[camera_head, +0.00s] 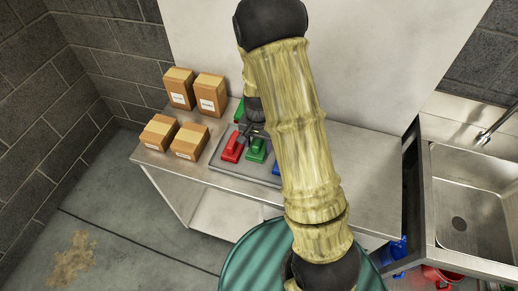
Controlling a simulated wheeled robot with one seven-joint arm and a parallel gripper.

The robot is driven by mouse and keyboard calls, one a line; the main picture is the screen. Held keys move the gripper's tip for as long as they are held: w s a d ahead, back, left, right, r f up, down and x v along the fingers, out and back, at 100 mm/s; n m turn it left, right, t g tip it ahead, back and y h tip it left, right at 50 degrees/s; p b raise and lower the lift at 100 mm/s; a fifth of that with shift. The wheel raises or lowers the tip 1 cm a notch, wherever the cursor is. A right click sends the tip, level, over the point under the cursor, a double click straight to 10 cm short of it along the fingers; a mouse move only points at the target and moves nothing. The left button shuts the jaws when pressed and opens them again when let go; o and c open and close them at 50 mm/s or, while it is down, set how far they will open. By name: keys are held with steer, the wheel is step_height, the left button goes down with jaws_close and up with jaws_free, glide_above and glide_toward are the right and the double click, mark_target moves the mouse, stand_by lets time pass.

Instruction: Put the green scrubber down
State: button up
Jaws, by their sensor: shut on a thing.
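A green scrubber (256,151) is in the middle of the table, between a red block (232,147) and a blue block (276,168). My gripper (256,135) is at its upper end and appears shut on it. My arm hides part of the gripper and what lies to the right. Another green piece (239,110) shows behind the red block, partly covered by the gripper. The coloured pieces are over or on a grey tray (219,163). I cannot tell whether the held scrubber touches the tray.
Several cardboard boxes (180,88) stand on the left of the metal table (372,190). The table's right part looks bare. A metal sink (470,195) is at the far right. A wall panel rises behind the table. A red item (440,275) lies low at right.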

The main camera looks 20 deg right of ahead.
mark_target(259, 151)
steer(key=shift+s+a, duration=0.1)
steer(key=shift+s, duration=0.05)
steer(key=shift+f, duration=0.15)
steer(key=f, duration=0.3)
steer(key=shift+d+f, duration=0.2)
steer(key=shift+f, duration=0.05)
steer(key=shift+a, duration=0.1)
steer(key=shift+f, duration=0.15)
steer(key=o, duration=1.1)
